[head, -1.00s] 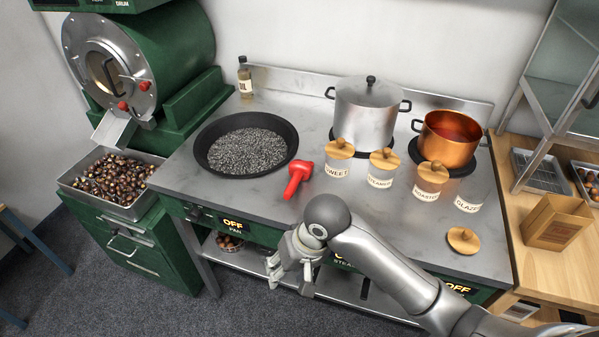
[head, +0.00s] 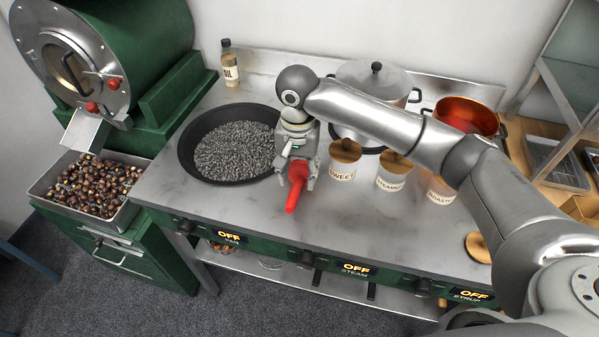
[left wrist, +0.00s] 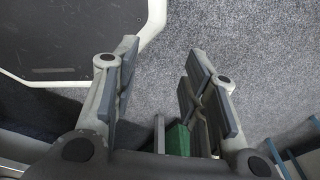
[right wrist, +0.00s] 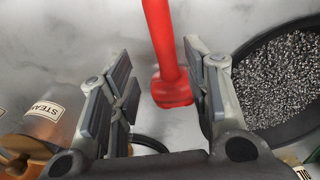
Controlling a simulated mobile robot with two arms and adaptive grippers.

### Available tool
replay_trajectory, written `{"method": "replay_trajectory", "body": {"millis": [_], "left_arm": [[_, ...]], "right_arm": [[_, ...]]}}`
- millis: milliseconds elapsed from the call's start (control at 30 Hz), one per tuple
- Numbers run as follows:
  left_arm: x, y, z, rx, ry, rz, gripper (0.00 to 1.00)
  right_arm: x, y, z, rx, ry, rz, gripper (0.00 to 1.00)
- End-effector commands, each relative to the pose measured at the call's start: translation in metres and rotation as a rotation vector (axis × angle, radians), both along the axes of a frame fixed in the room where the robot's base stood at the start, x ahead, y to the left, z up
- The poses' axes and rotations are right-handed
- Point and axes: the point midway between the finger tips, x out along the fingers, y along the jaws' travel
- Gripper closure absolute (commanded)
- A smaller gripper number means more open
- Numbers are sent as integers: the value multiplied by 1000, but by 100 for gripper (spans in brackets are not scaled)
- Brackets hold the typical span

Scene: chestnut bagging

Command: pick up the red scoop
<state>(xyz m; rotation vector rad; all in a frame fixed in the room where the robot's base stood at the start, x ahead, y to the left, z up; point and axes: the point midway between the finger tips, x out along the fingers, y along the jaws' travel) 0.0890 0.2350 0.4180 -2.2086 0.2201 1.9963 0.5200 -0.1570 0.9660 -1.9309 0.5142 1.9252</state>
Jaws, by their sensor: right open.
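The red scoop (head: 295,187) lies on the steel counter, just right of the black pan. In the head view my right gripper (head: 297,178) is over it, pointing down, and hides part of it. In the right wrist view the scoop (right wrist: 165,50) runs from the top edge down to its wider end between the open fingers of my right gripper (right wrist: 163,85). The scoop is nearer the pan-side finger, and I cannot tell whether they touch. My left gripper (left wrist: 158,85) is open and empty above the grey floor, outside the head view.
The black pan (head: 187,160) of dark gravel-like grains is close on the left. Jars with wooden lids, such as the sweet jar (head: 343,170), stand close on the right. A steel pot (head: 350,75) and a copper pot (head: 480,107) are behind. The counter front (head: 260,215) is clear.

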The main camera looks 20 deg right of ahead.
Motion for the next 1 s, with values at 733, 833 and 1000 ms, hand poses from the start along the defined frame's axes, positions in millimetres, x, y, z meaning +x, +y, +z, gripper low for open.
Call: {"method": "replay_trajectory", "body": {"millis": [733, 833, 1000], "left_arm": [[6, -1, 13, -1, -11, -1, 60], [-1, 0, 12, -1, 0, -1, 60], [-10, 1, 11, 1, 14, 0, 60]], "right_arm": [[4, 2, -67, 0, -2, 3, 55], [4, 2, -67, 0, -2, 3, 55], [4, 2, -67, 0, -2, 3, 77]]}}
